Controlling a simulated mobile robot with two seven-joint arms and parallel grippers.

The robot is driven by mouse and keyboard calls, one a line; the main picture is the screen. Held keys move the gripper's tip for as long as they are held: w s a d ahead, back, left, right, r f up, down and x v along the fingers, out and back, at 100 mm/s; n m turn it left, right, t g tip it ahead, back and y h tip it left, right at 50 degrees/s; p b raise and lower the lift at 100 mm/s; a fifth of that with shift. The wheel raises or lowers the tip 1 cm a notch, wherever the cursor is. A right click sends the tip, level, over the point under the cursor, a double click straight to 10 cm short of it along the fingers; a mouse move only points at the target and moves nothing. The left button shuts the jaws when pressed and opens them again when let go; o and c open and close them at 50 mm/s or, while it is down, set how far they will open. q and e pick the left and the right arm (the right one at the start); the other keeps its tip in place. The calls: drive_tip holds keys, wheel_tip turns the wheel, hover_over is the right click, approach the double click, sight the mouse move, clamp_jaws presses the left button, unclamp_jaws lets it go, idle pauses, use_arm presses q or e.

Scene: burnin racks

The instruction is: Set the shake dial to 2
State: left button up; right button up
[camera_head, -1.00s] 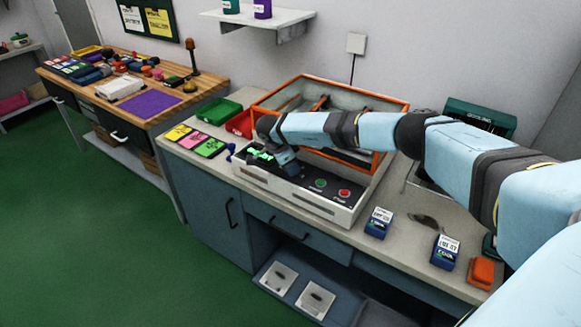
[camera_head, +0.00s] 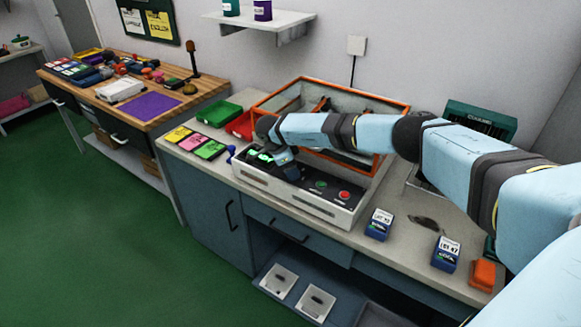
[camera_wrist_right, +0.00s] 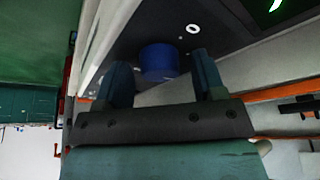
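The white machine (camera_head: 300,205) with a dark control panel stands on the grey bench. A green-lit display shows on the panel, with a green button (camera_head: 320,184) and a red button (camera_head: 344,194) to its right. My right gripper (camera_head: 284,160) is low over the panel beside the display and partly hides it. In the right wrist view, a blue round dial (camera_wrist_right: 160,62) sits on the dark panel between the two fingers of my right gripper (camera_wrist_right: 162,72). The fingers are open, with a gap on each side. The dial's setting cannot be read. My left gripper is out of view.
An orange-framed clear lid (camera_head: 385,108) stands raised behind the panel. Green (camera_head: 219,110) and red trays and coloured cards (camera_head: 194,142) lie to the left. Two blue boxes (camera_head: 378,224) and an orange block (camera_head: 483,274) stand along the bench's right front.

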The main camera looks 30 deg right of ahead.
drive_tip(key=b+v, duration=0.1)
drive_tip(key=v, duration=1.3)
